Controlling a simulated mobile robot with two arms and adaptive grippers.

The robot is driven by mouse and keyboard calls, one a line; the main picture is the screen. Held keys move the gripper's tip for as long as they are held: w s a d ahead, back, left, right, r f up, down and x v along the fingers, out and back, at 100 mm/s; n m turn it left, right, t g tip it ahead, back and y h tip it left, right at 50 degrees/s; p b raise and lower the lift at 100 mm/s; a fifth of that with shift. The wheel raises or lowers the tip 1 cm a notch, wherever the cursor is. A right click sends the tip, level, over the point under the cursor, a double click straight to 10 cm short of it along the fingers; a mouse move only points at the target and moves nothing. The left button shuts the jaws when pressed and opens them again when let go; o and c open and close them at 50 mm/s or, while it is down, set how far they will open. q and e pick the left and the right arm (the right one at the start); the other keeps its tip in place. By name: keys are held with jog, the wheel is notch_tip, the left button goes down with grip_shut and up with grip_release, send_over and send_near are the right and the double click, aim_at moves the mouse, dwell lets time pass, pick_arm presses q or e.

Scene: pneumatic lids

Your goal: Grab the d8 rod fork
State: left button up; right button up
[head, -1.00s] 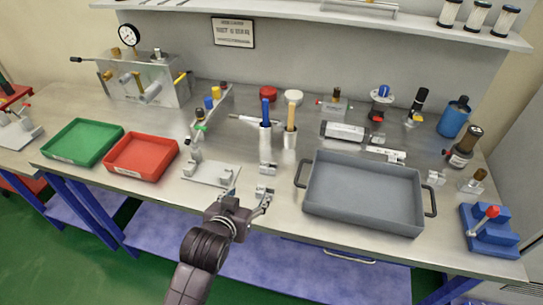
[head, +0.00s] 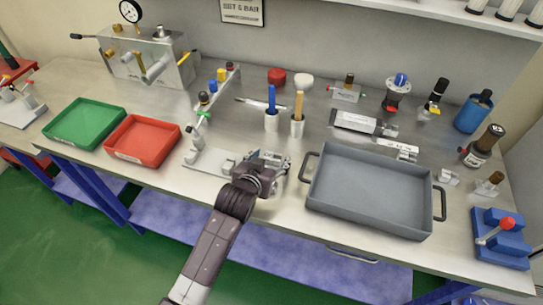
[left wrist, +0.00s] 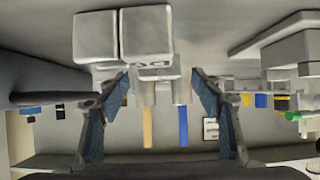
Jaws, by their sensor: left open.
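Small metal fork blocks stand at the bench's front, mostly hidden by my left gripper (head: 266,165) in the head view. In the upside-down left wrist view, a pale metal fork block (left wrist: 146,34) with a slot down its face is close ahead. Dark lettering on a piece (left wrist: 156,71) at its lower edge is too unclear to confirm d8. The left gripper's open fingers (left wrist: 159,82) stand to either side of that piece, with nothing visibly clamped. Whether the fingertips touch metal cannot be told. The right gripper is not in view.
The grey tray (head: 312,205) is close on the right. A metal bracket plate (head: 205,161) lies just left of the gripper. Cups with a blue marker (head: 271,97) and a tan one (head: 298,105) stand behind. Red (head: 147,159) and green (head: 84,144) trays are farther left.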

pick_arm(q)
jog(key=shift+x, duration=1.25)
jog(key=c, duration=1.2)
jog(key=shift+c, duration=0.5)
jog(key=shift+r, duration=0.15)
